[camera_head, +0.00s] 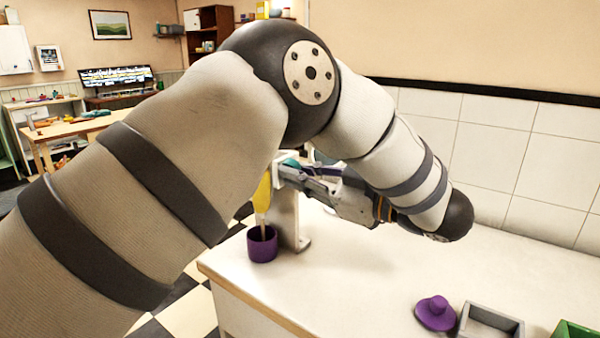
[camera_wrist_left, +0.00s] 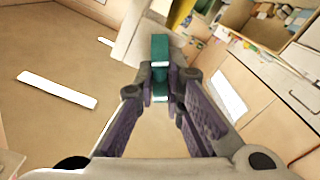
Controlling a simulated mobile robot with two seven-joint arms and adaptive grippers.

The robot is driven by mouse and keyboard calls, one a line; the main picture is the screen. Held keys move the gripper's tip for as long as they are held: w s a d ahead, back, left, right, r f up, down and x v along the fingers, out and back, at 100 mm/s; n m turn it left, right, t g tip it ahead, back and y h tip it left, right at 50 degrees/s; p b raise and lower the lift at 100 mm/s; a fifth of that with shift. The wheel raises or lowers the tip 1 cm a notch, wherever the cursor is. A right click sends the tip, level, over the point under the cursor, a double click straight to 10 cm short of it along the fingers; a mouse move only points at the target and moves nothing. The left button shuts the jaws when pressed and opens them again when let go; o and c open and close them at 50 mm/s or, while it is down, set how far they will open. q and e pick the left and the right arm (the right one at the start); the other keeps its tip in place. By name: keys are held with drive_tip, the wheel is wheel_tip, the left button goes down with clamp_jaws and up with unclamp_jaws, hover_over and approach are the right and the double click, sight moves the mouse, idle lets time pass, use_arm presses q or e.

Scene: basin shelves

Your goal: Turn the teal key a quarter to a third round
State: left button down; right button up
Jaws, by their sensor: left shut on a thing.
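The teal key shows in the left wrist view (camera_wrist_left: 160,52), between the fingertips of my left gripper (camera_wrist_left: 160,92). In the head view the teal key (camera_head: 291,163) is a small teal patch on a white stand (camera_head: 286,210). My left gripper (camera_head: 305,170) comes to it from the right and is shut on it. The key's turn angle cannot be told. A yellow container (camera_head: 262,195) is at the stand's left side, above a purple cup (camera_head: 262,243) on the counter. My left arm hides much of the middle. My right gripper is not in view.
The white counter (camera_head: 370,285) is mostly clear in front. A purple hat-shaped thing (camera_head: 436,313), a grey open box (camera_head: 490,325) and a green box (camera_head: 575,331) are at the front right. A tiled wall (camera_head: 500,160) runs behind.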

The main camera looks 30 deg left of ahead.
use_arm(q)
drive_tip(key=shift+s+f+n, duration=0.1)
drive_tip(key=shift+n, duration=3.6)
drive_tip(key=shift+f+n, duration=0.1)
drive_tip(key=shift+n, duration=3.6)
drive_tip(key=c, duration=1.7)
unclamp_jaws()
drive_tip(key=d, duration=0.7)
drive_tip(key=shift+s+d, duration=0.2)
drive_tip(key=shift+s, duration=0.1)
